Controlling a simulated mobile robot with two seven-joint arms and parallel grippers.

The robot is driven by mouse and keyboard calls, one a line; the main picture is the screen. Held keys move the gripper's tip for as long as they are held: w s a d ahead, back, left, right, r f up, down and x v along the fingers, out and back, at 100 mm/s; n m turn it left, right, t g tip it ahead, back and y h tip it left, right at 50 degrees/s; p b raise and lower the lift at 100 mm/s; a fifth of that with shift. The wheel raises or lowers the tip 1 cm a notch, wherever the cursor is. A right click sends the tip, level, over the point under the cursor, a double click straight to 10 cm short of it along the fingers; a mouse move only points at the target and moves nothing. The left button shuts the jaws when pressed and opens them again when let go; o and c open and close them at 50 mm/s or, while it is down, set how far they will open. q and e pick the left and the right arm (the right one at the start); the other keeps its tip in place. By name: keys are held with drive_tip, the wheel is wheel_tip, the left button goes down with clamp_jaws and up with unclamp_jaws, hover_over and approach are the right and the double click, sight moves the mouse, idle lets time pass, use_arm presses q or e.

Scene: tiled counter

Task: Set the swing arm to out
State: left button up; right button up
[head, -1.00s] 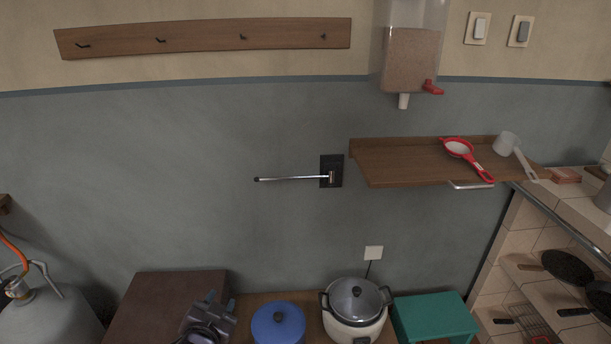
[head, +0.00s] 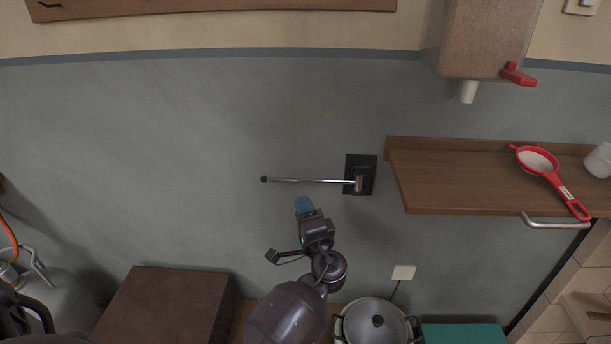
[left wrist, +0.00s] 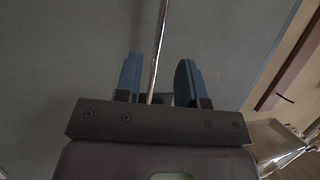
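The swing arm (head: 305,181) is a thin metal rod with a dark tip at its left end. It extends left, nearly level in the head view, from a black mount (head: 360,175) on the grey wall. My left gripper (head: 304,206) shows just below the rod's middle. In the left wrist view, its two blue fingers (left wrist: 158,80) are apart, and the rod (left wrist: 158,45) runs through the gap between them in the picture. I see no finger touching the rod; whether it lies between the fingers in depth is unclear. My right gripper is not in view.
A wooden shelf (head: 470,192) with a red strainer (head: 537,160) juts out right of the mount. A dispenser (head: 488,40) hangs above it. Below are a brown box (head: 165,305) and a pot (head: 375,325). The wall left of the rod is clear.

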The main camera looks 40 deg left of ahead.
sight(288, 180)
use_arm(q)
drive_tip(key=x, duration=1)
drive_tip(key=shift+s+a+r, duration=0.1)
drive_tip(key=shift+a, duration=0.35)
drive_tip(key=shift+c, duration=0.4)
clamp_jaws()
